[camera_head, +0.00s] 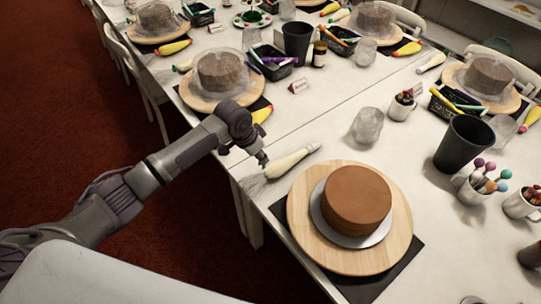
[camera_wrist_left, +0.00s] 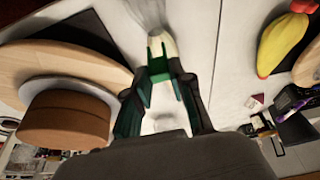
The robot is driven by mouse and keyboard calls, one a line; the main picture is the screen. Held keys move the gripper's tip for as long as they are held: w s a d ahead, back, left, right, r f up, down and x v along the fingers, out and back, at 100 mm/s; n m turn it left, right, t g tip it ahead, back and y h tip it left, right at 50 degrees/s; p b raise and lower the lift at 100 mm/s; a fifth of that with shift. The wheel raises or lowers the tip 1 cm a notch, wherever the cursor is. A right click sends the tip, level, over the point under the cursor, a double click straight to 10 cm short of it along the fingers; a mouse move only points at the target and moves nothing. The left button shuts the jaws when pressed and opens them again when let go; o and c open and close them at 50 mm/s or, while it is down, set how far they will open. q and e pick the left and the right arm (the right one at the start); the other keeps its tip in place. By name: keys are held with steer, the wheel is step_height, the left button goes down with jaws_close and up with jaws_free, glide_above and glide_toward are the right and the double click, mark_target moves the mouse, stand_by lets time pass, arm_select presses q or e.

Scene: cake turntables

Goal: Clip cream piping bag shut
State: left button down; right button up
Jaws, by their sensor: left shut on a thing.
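The cream piping bag (camera_head: 290,163) lies on the white table just left of the cake board, its tip pointing right and its clear end toward the left. In the left wrist view the bag (camera_wrist_left: 160,46) is just beyond the fingertips, with its clear film at the top. My left gripper (camera_head: 263,160) is low over the bag's clear end. In the wrist view my left gripper (camera_wrist_left: 163,84) is shut on a green clip (camera_wrist_left: 160,67), whose prongs point at the bag. I cannot tell whether the clip touches the bag. My right gripper is not in view.
A brown cake (camera_head: 357,196) sits on a wooden turntable (camera_head: 300,225) close right of the bag. A yellow piping bag (camera_head: 262,114) lies behind my arm.

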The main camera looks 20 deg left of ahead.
mark_target(259, 164)
arm_select(q)
steer(key=shift+f+b, duration=0.15)
steer(key=shift+b, duration=0.15)
steer(key=shift+s+f, duration=0.1)
steer(key=shift+f, duration=0.15)
steer(key=shift+a+f+b, duration=0.1)
steer(key=shift+f+b, duration=0.55)
steer(key=shift+b, duration=0.3)
step_height(259, 164, down, 2)
steer(key=shift+f+b, duration=0.1)
steer(key=shift+b, duration=1.15)
steer(key=shift+f, duration=0.6)
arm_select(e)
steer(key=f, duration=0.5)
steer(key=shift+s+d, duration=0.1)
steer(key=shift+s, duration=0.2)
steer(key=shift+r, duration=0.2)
arm_select(q)
steer(key=shift+p, duration=0.4)
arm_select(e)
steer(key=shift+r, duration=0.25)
